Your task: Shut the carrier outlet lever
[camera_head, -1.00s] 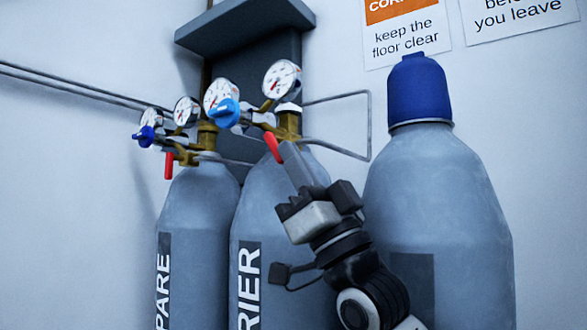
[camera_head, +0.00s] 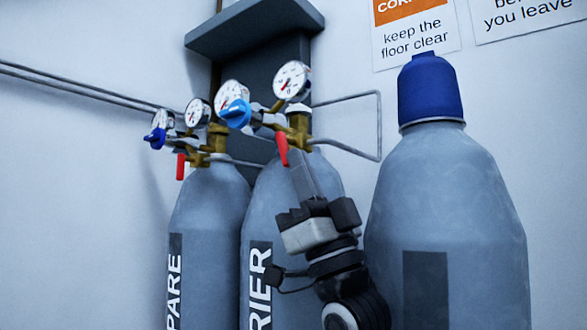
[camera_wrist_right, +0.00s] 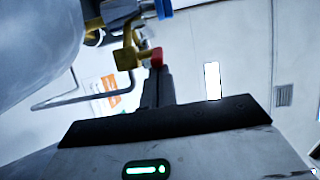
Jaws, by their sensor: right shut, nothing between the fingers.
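The carrier outlet lever (camera_head: 282,149) is a red handle below the brass regulator (camera_head: 298,122) on top of the carrier cylinder (camera_head: 262,215). It hangs down steeply, with a slight slant. My right gripper (camera_head: 299,168) is shut and empty, with its fingers pointing up just below and right of the lever's lower end. In the right wrist view the red lever (camera_wrist_right: 157,57) shows right at the tips of the dark fingers (camera_wrist_right: 157,72). I cannot tell whether they touch. My left gripper is not in view.
The spare cylinder (camera_head: 205,215) stands at the left with its own red lever (camera_head: 180,166) hanging down. A blue-capped cylinder (camera_head: 450,200) stands close on the right. Gauges (camera_head: 291,81), a blue knob (camera_head: 236,113) and a wall pipe (camera_head: 379,125) surround the carrier regulator.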

